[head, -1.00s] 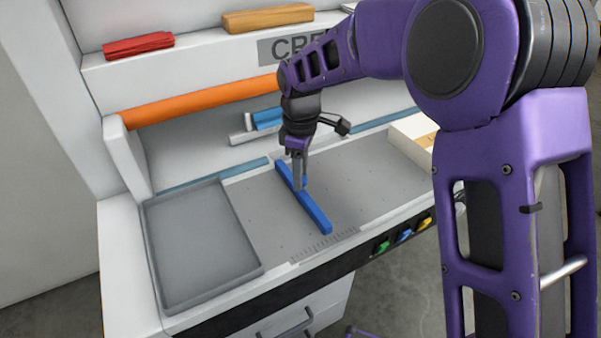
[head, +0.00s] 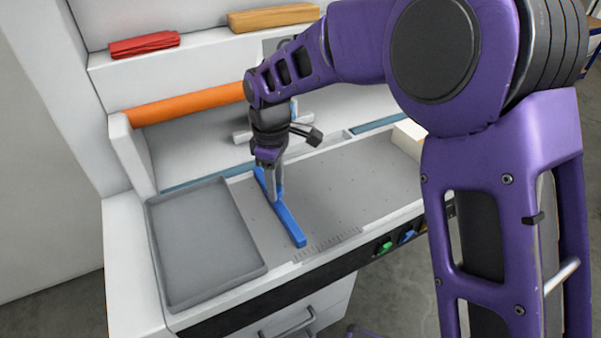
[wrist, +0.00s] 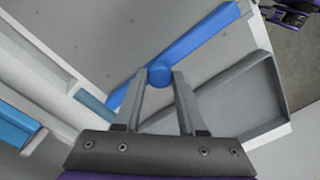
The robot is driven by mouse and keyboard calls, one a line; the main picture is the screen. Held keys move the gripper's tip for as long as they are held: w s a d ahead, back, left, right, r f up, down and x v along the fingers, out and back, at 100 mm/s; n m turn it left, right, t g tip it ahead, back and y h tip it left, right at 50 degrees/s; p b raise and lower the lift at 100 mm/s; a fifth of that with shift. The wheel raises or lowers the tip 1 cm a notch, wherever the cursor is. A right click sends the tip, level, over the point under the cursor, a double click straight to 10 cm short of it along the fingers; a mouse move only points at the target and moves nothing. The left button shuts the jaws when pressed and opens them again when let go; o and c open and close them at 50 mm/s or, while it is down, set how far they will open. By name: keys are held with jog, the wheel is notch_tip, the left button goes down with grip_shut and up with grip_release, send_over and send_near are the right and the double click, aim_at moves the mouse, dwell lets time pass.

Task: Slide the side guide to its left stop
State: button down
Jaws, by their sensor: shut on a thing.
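The side guide (head: 287,220) is a long blue bar lying across the grey work surface, just right of the grey tray in the head view. It also shows in the wrist view (wrist: 200,42), running diagonally, with a round blue knob (wrist: 160,74) on it. My gripper (head: 274,198) points down over the middle of the guide. In the wrist view my gripper (wrist: 160,80) has its two fingers on either side of the knob, shut on it. A narrow strip of grey surface shows between the guide and the tray. I cannot make out the left stop.
The grey tray (head: 205,243) stands at the left of the bench. A ruler scale (head: 328,244) runs along the front edge. An orange roll (head: 187,104) hangs behind. The grey surface (head: 350,190) right of the guide is clear. A pale box (head: 409,138) stands far right.

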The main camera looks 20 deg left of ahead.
jog(key=shift+s+a, duration=1.2)
jog(key=shift+s, duration=0.3)
jog(key=c, duration=0.5)
grip_release()
jog(key=shift+s, duration=0.1)
jog(key=shift+r, duration=0.25)
notch_tip(320, 180, up, 17)
jog(key=p, duration=0.2)
